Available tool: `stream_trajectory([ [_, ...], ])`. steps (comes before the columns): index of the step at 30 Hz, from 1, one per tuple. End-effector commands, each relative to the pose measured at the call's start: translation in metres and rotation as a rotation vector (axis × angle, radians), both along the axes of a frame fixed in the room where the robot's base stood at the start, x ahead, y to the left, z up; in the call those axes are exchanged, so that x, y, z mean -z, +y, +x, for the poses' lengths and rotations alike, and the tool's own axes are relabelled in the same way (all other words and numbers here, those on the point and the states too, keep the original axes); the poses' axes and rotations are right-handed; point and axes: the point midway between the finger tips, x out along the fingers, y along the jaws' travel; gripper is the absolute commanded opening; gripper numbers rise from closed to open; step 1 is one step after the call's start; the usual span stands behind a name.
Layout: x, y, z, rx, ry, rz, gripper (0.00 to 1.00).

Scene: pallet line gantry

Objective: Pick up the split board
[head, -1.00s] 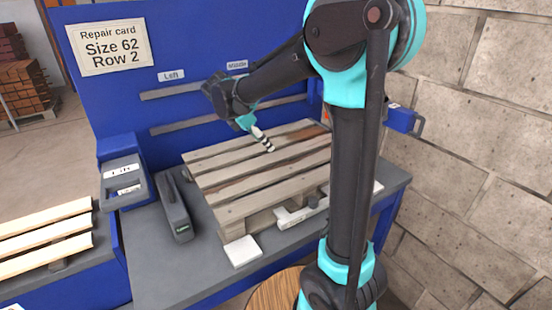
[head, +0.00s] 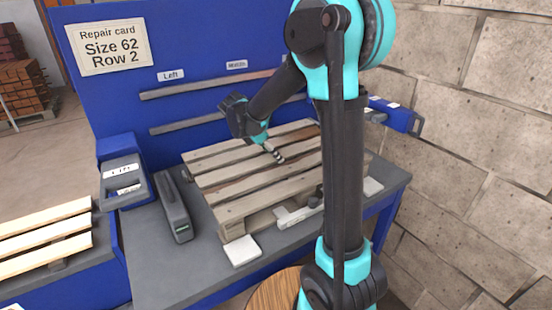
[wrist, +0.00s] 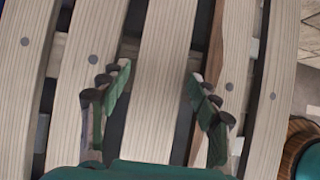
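A wooden pallet (head: 235,208) of several pale slats lies on the grey bench. A darker brown board area (head: 294,147) shows near the middle of its top; I cannot tell clearly whether this is the split board. My gripper (head: 279,156) is just above the pallet's middle, pointing down. In the wrist view, my gripper (wrist: 158,76) is open and empty, its two green fingers on either side of a pale middle slat (wrist: 163,60). A brown, rough edge (wrist: 214,50) runs beside the right finger. No split shows clearly on the middle slat.
A long grey case (head: 173,207) and a white block (head: 242,251) sit beside the pallet. A blue-grey device (head: 122,180) stands at the left. A blue panel (head: 95,100) with a repair card (head: 108,46) rises behind. A block wall (head: 470,170) is at right.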

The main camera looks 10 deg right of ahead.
Motion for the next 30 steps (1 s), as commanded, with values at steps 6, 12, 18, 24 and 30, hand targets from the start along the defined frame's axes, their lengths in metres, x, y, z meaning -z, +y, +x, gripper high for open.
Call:
stream_trajectory([
  [6, 0.000, 0.000, 0.000, 0.000, 0.000, 0.000, 0.35],
  [12, 0.000, 0.000, 0.000, 0.000, 0.000, 0.000, 0.13],
  [18, -0.001, 0.000, 0.000, 0.000, 0.000, 0.000, 0.13],
  [24, -0.009, 0.000, 0.000, 0.000, 0.000, 0.000, 0.13],
  [30, -0.033, 0.000, 0.000, 0.000, 0.000, 0.000, 0.13],
])
